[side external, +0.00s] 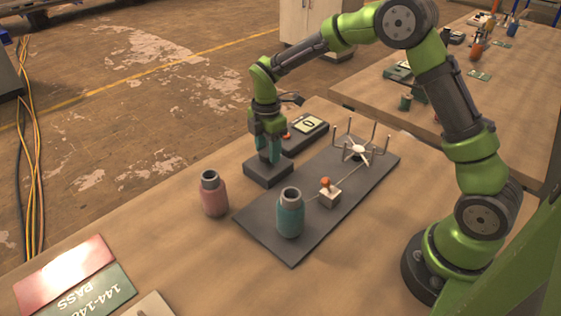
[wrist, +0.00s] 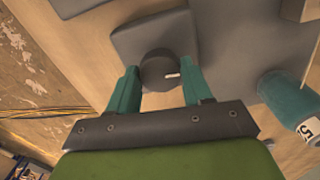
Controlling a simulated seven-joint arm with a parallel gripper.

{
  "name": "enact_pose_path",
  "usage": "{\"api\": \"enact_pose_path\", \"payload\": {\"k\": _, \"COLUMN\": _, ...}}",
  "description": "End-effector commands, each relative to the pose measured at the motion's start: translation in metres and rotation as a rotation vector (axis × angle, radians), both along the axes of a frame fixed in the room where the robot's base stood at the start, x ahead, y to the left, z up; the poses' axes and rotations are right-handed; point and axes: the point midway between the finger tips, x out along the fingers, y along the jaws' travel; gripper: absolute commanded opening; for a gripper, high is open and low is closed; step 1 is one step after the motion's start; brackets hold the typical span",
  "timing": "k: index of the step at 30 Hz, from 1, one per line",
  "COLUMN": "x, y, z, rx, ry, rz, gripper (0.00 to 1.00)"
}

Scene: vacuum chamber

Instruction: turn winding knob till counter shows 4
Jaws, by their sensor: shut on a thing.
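The winding knob (wrist: 157,70) is a dark round knob with a white pointer mark, on a dark grey block (side external: 268,170). In the wrist view its mark points right. My gripper (side external: 268,157) is over the block, pointing down, with teal fingers on either side of the knob; it also shows in the wrist view (wrist: 160,88). It is shut on the knob. In the side view the fingers hide most of the knob. The counter (side external: 308,124) is a pale display on a dark box behind the block, and it reads 0.
A dark plate (side external: 265,240) lies in front, carrying a teal bottle (side external: 290,215), a small block with an orange top (side external: 328,192) and a white spoked winder (side external: 358,150) with upright pegs. A pink bottle (side external: 213,195) stands left. The table's left front is mostly clear beside red and green cards (side external: 65,275).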

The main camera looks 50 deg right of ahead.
Motion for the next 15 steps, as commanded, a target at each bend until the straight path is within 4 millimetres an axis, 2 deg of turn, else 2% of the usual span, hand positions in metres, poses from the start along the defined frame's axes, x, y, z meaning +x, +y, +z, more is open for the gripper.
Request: {"api": "enact_pose_path", "payload": {"k": 15, "x": -0.0011, "y": -0.0007, "z": 0.0005, "rx": -0.002, "ry": 0.001, "rz": -0.459, "gripper": 0.19}}
